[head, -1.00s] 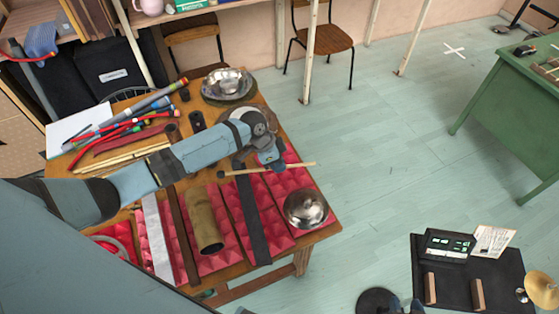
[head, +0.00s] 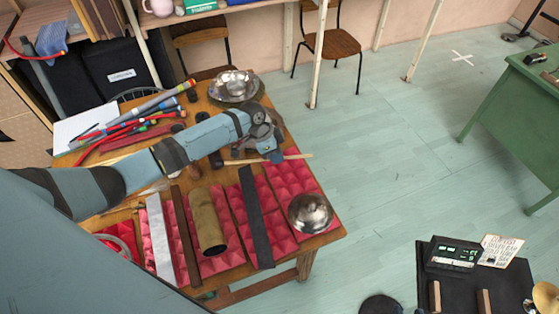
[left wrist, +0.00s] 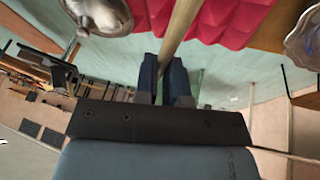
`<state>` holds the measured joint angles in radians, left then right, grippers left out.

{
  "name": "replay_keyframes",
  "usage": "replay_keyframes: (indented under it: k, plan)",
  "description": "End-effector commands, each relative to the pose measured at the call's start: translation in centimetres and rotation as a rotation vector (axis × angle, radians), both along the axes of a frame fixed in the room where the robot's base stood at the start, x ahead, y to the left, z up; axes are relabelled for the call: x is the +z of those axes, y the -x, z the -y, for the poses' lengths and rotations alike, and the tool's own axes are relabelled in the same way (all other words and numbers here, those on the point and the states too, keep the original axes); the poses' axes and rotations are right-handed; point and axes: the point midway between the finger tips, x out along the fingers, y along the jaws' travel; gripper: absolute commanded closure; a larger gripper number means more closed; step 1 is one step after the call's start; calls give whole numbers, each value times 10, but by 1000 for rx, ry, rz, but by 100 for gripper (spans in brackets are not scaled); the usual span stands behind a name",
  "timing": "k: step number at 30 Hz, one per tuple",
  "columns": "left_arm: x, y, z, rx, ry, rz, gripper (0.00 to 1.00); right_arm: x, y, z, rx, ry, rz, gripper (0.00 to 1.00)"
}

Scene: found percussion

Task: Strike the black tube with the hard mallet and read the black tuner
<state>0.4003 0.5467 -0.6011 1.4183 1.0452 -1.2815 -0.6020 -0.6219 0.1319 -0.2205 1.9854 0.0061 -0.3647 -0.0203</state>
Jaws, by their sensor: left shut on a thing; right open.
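My left gripper (head: 273,156) is shut on the handle of the hard mallet (head: 298,157), above the far edge of the red foam. The pale handle also runs up between the fingers in the left wrist view (left wrist: 180,28). The mallet's dark head end lies to the left, partly hidden by my arm. A long dark bar (head: 257,220), looking flat, lies on the foam nearer than the mallet. I cannot clearly tell which dark piece is the black tube. The black tuner (head: 455,253) stands at lower right, its green display lit but too small to read. My right gripper is out of view.
On the wooden table (head: 328,238), a pale bar (head: 158,235), a brown bar (head: 185,235), a brass-coloured tube (head: 208,222) and a metal bowl (head: 311,212) rest on foam. Coloured sticks and a plate with a bowl (head: 236,86) lie behind.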

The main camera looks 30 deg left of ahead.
Motion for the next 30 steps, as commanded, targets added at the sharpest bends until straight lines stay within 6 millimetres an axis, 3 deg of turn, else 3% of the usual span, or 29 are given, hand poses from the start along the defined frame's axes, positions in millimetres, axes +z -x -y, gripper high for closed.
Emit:
replay_keyframes:
  k: [11,18,23,27,30]
  plan:
    - [-1,-1,-2,-6,-1,1,100,-1,-1,0,1,-1,3,57]
    - [-5,-21,-54,-195,-15,11,100,-34,-2,-1,1,-1,5,57]
    - [4,-11,-40,-193,-12,8,100,-19,0,0,2,2,-4,57]
    - [7,9,-13,-193,-11,8,100,7,-1,0,2,1,2,57]
    - [3,18,-2,-190,-12,8,100,15,-2,-1,1,-2,9,57]
